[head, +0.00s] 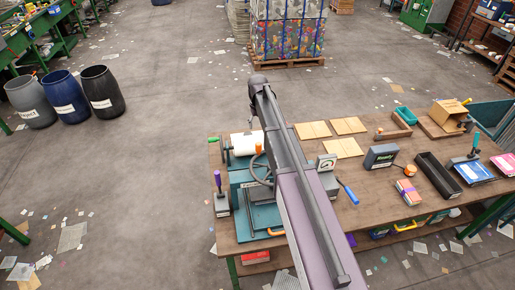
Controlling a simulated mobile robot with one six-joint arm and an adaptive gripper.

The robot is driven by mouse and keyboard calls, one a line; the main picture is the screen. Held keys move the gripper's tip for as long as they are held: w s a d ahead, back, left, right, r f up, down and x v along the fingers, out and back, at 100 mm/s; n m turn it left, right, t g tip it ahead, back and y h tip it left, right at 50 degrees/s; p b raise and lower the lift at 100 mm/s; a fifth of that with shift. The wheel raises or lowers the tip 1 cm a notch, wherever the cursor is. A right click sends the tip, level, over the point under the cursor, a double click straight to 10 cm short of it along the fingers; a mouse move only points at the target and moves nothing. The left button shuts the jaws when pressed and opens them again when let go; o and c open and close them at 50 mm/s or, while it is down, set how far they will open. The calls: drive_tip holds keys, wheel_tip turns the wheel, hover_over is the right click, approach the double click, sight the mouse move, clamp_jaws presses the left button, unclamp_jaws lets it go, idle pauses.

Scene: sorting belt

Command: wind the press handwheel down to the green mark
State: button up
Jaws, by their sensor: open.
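The press (244,196) is a teal machine at the left end of the wooden workbench (372,208). Its handwheel (254,169) is a dark ring with an orange knob (259,148) at its far side. My arm crosses in front and hides the wheel's right part. I cannot make out a green mark on the press. My gripper does not show; the far end of my arm is hidden behind its own links.
A white roll (245,143) lies behind the wheel. A gauge (326,162) and a blue-handled tool (347,190) are right of my arm. A purple-handled stamp (219,190) stands left of the press. Cardboard sheets (348,125), a dark display box (380,157) and a black tray (438,175) occupy the bench.

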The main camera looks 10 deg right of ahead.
sight(259, 143)
drive_tip(key=shift+f+b, duration=6.75)
drive_tip(key=shift+f, duration=0.05)
clamp_jaws()
